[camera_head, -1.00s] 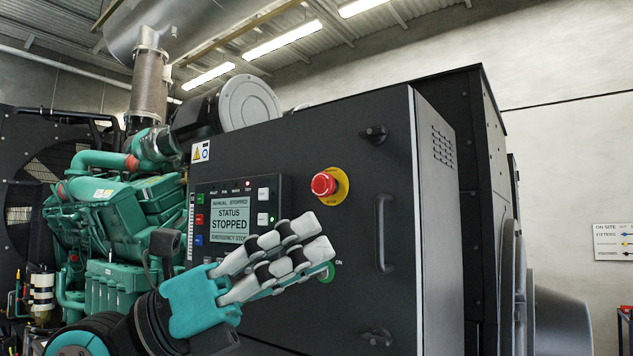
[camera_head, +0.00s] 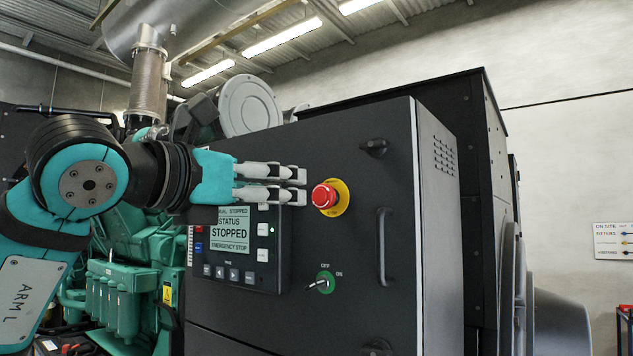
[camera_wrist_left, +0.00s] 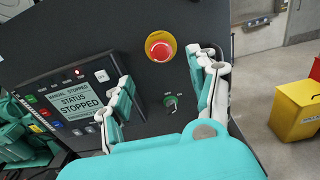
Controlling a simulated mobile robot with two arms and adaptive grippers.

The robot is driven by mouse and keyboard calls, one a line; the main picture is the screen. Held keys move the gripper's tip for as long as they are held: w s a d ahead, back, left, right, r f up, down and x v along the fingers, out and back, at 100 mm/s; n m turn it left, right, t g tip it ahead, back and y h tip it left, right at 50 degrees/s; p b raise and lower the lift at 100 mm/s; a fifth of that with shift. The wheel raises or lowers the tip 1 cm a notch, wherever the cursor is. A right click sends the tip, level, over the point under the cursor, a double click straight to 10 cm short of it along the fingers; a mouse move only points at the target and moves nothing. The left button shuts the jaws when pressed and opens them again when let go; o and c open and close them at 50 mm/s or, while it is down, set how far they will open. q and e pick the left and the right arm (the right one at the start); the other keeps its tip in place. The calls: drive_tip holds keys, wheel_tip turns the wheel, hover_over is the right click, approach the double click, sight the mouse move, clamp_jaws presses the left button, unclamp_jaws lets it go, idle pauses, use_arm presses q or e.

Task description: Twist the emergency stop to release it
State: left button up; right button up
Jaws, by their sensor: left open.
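The red emergency stop (camera_head: 324,196) sits on a yellow round plate on the dark cabinet front. In the left wrist view the emergency stop (camera_wrist_left: 160,47) shows face-on, beyond the gap between the fingers. My left gripper (camera_head: 304,186) is open and points right, its fingertips just left of the button and apart from its sides as far as I can see. In the left wrist view the left gripper (camera_wrist_left: 170,75) has its fingers spread wide with nothing between them. My right gripper is not in view.
The control panel (camera_head: 236,243) reads STATUS STOPPED and EMERGENCY STOP, left of the button. A green-ringed key switch (camera_head: 325,282) sits below the button. A vertical door handle (camera_head: 385,240) stands out to the right. A yellow bin (camera_wrist_left: 297,110) stands on the floor at right.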

sight(319, 194)
use_arm(q)
drive_tip(key=p+x, duration=0.4)
drive_tip(key=x, duration=0.6)
drive_tip(key=shift+w+d, duration=0.1)
drive_tip(key=c, duration=1.1)
